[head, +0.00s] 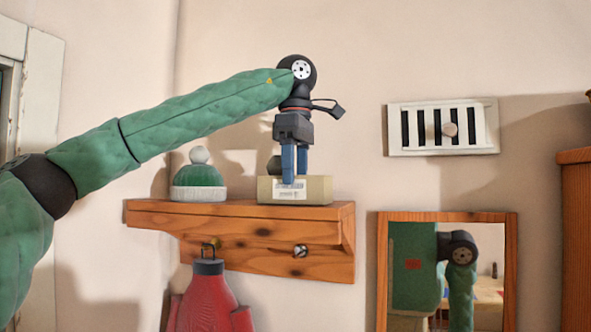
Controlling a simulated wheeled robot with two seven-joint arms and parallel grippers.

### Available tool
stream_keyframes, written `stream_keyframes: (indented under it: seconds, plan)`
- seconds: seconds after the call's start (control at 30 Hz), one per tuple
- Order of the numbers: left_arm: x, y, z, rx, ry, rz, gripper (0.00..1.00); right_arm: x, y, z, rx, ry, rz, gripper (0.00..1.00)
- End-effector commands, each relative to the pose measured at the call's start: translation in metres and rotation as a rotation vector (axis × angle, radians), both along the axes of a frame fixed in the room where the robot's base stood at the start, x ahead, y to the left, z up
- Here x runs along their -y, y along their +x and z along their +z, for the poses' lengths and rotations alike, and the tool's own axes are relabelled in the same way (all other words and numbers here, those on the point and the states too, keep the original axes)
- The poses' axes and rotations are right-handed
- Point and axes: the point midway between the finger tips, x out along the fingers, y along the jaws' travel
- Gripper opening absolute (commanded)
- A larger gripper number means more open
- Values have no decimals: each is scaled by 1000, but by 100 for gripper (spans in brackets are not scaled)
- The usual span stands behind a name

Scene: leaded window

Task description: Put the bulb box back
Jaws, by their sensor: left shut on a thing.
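The bulb box (318,188) is a small beige box with a white printed label on its front. It is at the right part of the wooden wall shelf (250,209), upright, and looks to rest on the shelf top. My left gripper (295,180) points straight down with its blue fingers shut on the box; the fingers cover part of its front. My right gripper is not in view.
A green knit hat (199,177) with a white pompom sits on the shelf left of the box. A red garment (208,295) hangs from a hook below. A white wall vent (443,127) and a framed mirror (447,218) are to the right.

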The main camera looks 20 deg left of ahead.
Motion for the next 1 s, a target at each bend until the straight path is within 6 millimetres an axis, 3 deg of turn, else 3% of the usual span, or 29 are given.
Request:
stream_keyframes:
  seconds: [0.13, 0.17, 0.27, 0.67, 1.0]
  plan:
    - [0, 0, -3, -1, 0, 0, 42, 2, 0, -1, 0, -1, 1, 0]
    - [0, 0, -3, -1, 0, 0, 66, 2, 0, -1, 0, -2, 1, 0]
    - [0, 0, -2, -1, 0, 0, 86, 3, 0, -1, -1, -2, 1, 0]
    - [0, 0, 2, 0, 0, 0, 86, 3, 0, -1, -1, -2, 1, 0]
    - [1, 0, 30, 1, 1, 1, 86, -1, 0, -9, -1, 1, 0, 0]
